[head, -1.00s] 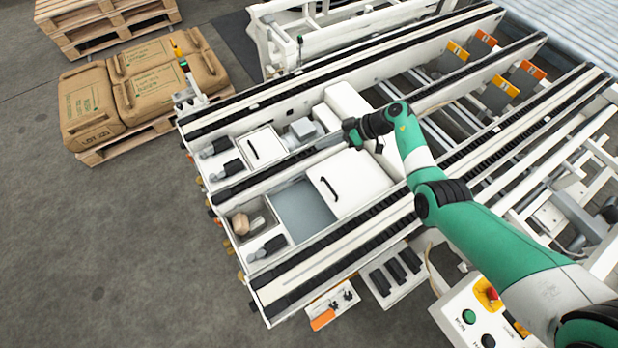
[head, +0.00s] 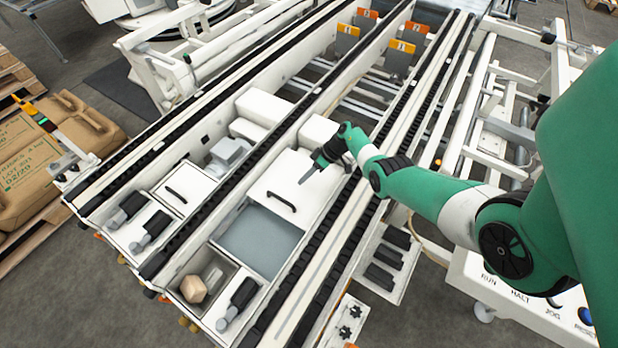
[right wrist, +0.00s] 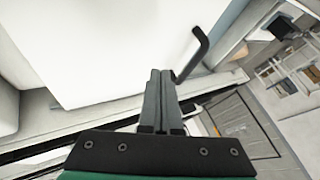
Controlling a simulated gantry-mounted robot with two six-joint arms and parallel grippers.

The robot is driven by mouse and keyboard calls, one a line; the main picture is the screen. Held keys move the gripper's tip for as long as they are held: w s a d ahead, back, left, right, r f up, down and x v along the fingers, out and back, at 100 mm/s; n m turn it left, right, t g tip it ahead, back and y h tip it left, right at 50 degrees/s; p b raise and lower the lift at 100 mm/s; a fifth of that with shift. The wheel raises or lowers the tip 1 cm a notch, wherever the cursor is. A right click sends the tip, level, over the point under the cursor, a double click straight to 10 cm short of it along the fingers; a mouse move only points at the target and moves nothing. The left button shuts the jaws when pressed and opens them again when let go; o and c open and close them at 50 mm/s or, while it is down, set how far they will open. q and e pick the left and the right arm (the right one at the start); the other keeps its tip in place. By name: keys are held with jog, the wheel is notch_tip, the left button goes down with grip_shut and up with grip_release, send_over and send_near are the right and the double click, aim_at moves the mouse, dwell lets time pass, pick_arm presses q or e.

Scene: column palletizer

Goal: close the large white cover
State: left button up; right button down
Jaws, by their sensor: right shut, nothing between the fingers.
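The large white cover (head: 274,181) lies flat in the head view, with a dark handle (head: 281,201) along its front edge. A grey recess (head: 258,242) is open in front of it. My right gripper (head: 303,181) is shut and empty, pointing down over the cover, behind and to the right of the handle. In the right wrist view, the shut fingers (right wrist: 158,75) are beside the dark handle (right wrist: 190,55), with the white cover (right wrist: 100,40) filling the upper left. I cannot tell whether the fingertips touch the cover. My left gripper is not in view.
A smaller white cover (head: 184,188) with its own handle lies to the left, across a rail. A grey motor (head: 228,156) and a white block (head: 318,132) stand behind. A bin in front holds a tan part (head: 193,289). Dark roller rails border the recess.

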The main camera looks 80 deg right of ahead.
aim_at(293, 197)
jog(key=b+x, duration=0.2)
jog(key=x, duration=0.3)
jog(key=shift+s+d+f+b, duration=0.15)
jog(key=shift+d+b, duration=0.05)
jog(key=shift+b, duration=0.15)
jog(key=a, duration=0.1)
jog(key=w+a+r+p, duration=0.1)
jog(key=a, duration=0.1)
jog(key=shift+r+p, duration=0.2)
jog(key=shift+p, duration=0.1)
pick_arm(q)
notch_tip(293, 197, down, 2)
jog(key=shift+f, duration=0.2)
pick_arm(e)
jog(key=shift+w+a+r, duration=0.15)
jog(key=shift+a, duration=0.3)
